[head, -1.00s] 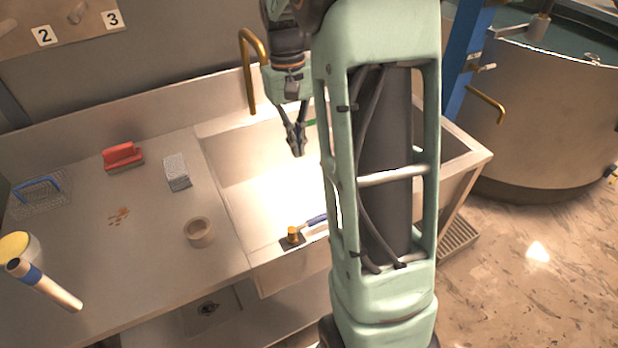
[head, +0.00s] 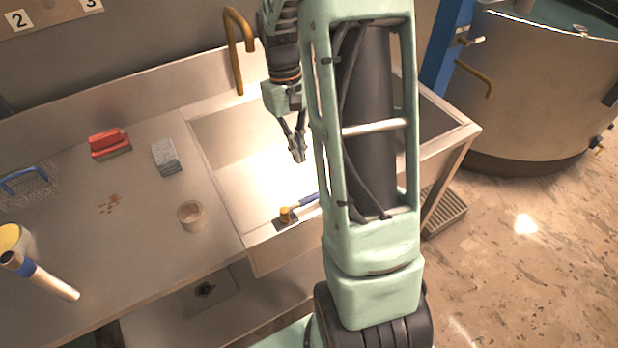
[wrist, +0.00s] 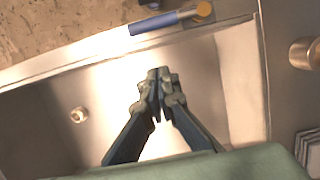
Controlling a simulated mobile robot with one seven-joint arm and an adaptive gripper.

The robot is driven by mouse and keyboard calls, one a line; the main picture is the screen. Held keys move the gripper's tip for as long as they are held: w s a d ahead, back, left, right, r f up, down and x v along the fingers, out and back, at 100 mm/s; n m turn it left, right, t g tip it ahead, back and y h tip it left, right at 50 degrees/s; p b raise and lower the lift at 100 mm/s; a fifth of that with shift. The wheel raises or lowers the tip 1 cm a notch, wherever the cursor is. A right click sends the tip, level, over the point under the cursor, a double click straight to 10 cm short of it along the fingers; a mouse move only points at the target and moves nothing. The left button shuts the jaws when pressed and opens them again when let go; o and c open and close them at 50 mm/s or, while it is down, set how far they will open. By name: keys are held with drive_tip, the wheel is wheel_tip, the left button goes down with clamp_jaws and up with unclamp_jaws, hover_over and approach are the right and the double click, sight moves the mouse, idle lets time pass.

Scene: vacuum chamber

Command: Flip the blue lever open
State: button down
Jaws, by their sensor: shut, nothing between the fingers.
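The blue lever (head: 308,199) lies along the front rim of the sink, joined to a yellow pivot (head: 286,214) on a dark base plate. My arm hides its right end in the head view. In the wrist view the blue lever (wrist: 153,23) is at the top, left of the yellow pivot (wrist: 203,9). My gripper (head: 299,156) is over the sink basin, pointing down, behind the lever and apart from it. In the wrist view my gripper (wrist: 161,76) has its fingertips together with nothing between them.
The sink (head: 222,185) has a brass faucet (head: 240,50) at its back. On the counter to the left are a tape roll (head: 191,215), a grey block (head: 165,157), a red brush (head: 109,143) and a wire basket (head: 28,188). A large metal tank (head: 540,95) stands at right.

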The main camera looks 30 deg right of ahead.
sight(304, 204)
drive_tip(key=s+f+p, duration=0.1)
drive_tip(key=s+f, duration=0.3)
drive_tip(key=f, duration=0.1)
drive_tip(key=shift+s, duration=0.4)
drive_tip(key=shift+d, duration=0.1)
